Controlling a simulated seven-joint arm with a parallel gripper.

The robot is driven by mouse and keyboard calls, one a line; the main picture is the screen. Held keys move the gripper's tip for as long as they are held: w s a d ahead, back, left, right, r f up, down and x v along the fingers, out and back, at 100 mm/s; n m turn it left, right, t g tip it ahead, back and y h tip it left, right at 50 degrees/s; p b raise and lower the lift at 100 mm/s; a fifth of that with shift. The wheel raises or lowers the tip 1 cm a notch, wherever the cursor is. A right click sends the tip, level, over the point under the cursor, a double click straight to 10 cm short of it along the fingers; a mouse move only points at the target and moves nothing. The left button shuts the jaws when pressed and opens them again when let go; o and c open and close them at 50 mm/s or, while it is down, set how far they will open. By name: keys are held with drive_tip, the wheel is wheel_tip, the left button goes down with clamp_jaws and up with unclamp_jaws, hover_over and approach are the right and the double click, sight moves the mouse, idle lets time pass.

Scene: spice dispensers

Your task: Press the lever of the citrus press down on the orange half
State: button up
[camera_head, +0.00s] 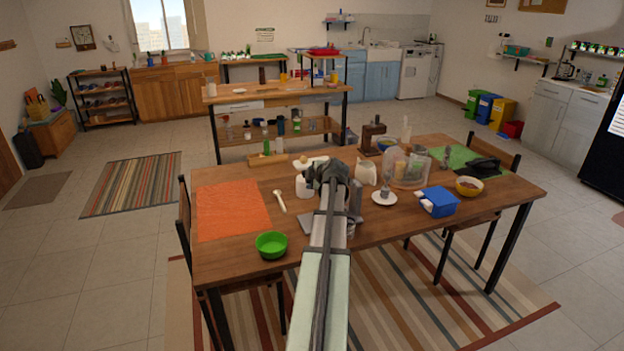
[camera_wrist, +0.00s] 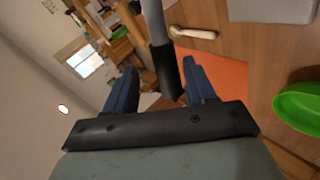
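A grey bar with a black grip, which looks like the press lever (camera_wrist: 155,24), reaches down from the top of the wrist view. Its black grip end lies between the two blue fingers of my gripper (camera_wrist: 163,68), nearer the right finger. The fingers stand apart, with a gap on the left side of the grip. In the head view my gripper (camera_head: 331,176) is over the middle of the table and hides most of what is behind it. A grey metal part, perhaps of the citrus press (camera_head: 355,198), shows just right of it. I cannot see the orange half.
On the wooden table (camera_head: 240,253), a green bowl (camera_head: 271,245), an orange mat (camera_head: 232,210) and a pale spoon-like utensil (camera_head: 279,201) lie left of my arm. A white saucer (camera_head: 393,201), a clear container (camera_head: 407,168) and a blue box (camera_head: 440,203) are to the right.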

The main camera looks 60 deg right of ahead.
drive_tip(key=v, duration=1.3)
drive_tip(key=shift+s+a+r, duration=0.2)
drive_tip(key=shift+s+a, duration=0.05)
drive_tip(key=shift+r, duration=0.1)
wheel_tip(320, 180, up, 14)
idle(1.1)
idle(0.4)
